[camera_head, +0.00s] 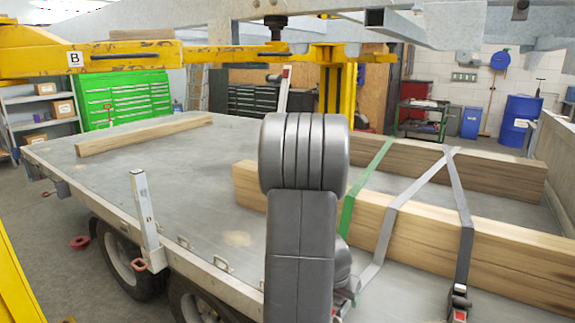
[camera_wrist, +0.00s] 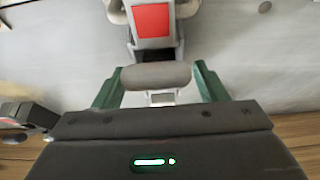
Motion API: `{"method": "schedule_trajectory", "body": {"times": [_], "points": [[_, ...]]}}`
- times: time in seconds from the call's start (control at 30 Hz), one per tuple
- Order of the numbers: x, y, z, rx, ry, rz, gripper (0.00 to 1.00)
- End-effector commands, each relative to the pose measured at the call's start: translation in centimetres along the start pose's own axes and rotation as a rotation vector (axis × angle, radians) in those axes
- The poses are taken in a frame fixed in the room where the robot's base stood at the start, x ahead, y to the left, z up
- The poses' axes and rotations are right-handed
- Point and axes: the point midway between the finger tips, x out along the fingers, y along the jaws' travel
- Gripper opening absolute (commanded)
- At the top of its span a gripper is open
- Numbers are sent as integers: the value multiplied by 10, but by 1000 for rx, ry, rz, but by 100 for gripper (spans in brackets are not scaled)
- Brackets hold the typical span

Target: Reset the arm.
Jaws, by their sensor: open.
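My arm (camera_head: 302,200) rises in the middle of the head view and hides my gripper there. In the wrist view my gripper (camera_wrist: 160,82) is open, with its two green fingers spread apart. A grey rounded bar (camera_wrist: 156,75) shows between the fingers; I cannot tell if they touch it. Just beyond it is a grey fitting with a red panel (camera_wrist: 152,20), which looks like a strap ratchet.
Wooden beams (camera_head: 410,235) lie on the trailer deck (camera_head: 190,170), crossed by green (camera_head: 362,190) and grey straps (camera_head: 405,200). A dark ratchet (camera_head: 459,300) hangs on one strap. Another beam (camera_head: 145,134) lies at left. A yellow hoist frame (camera_head: 130,55) spans overhead.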

Motion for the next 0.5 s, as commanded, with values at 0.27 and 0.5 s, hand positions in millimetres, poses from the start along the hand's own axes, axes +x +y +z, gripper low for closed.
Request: {"method": "schedule_trajectory", "body": {"times": [0.27,0.5], "points": [[-10,0,-5,0,0,0,66],[-10,0,-5,0,0,0,66]]}}
